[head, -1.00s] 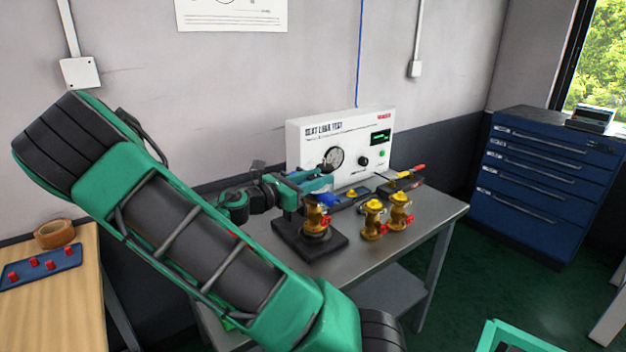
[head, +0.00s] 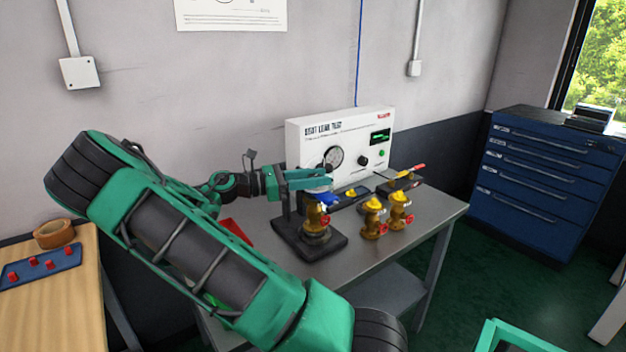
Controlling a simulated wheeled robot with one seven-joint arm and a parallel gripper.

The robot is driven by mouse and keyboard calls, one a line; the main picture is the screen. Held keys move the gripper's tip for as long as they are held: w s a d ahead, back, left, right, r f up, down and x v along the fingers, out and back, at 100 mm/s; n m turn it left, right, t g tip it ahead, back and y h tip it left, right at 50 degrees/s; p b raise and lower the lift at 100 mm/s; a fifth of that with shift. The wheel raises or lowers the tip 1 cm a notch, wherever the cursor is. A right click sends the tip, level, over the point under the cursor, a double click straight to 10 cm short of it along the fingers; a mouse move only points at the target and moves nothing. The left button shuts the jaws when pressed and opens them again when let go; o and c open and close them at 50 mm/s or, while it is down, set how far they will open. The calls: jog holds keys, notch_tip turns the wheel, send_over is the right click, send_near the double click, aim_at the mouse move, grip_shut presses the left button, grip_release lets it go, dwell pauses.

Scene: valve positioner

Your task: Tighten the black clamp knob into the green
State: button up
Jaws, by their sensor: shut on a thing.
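My gripper (head: 308,179), with teal fingers, is level above the clamp stand (head: 310,240), a dark base with a post. Its fingertips are over a blue part (head: 322,198) on top of a brass valve (head: 316,218) standing on that base. The fingers are shut at the place of the black clamp knob, which I cannot make out behind them. The white test box (head: 345,145) behind has a round dial, a dark display with green figures (head: 381,136) and a green button or light. No green mark shows on the clamp at this size.
Two more brass valves (head: 374,218) with red parts stand right of the clamp on the grey bench (head: 400,250). A red tray (head: 236,230) lies partly behind my arm. A tool with red and yellow handles (head: 408,175) is at the back right. The bench front is clear.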

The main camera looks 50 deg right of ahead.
jog(key=shift+w+m+g+y, duration=0.2)
jog(key=shift+m+g+y, duration=0.3)
jog(key=shift+g, duration=0.1)
jog(key=o, duration=1.1)
jog(key=shift+c, duration=0.2)
jog(key=v, duration=1.1)
